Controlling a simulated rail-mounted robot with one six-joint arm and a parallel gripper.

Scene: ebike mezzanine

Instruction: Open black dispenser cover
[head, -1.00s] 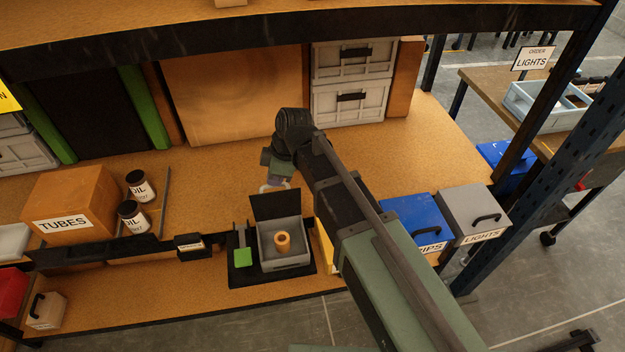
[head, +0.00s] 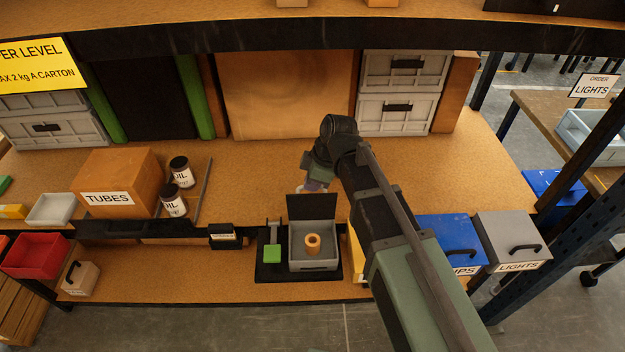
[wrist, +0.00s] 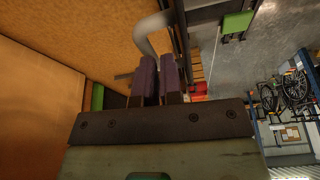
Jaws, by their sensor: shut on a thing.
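The black dispenser cover (head: 312,207) stands upright at the back edge of a grey box (head: 312,265), leaving the box open at the top. A tan ring-shaped piece (head: 312,243) sits inside the box. In the wrist view, the purple fingers of my gripper (wrist: 160,65) are close together on a grey curved bar (wrist: 152,32). Whether this bar joins the cover is unclear.
A green pad (head: 272,252) lies left of the box on a black base. A TUBES carton (head: 118,180) and two OIL jars (head: 178,185) stand to the left. Blue (head: 452,238) and grey (head: 512,238) lidded bins stand to the right. An upper shelf overhangs the bench.

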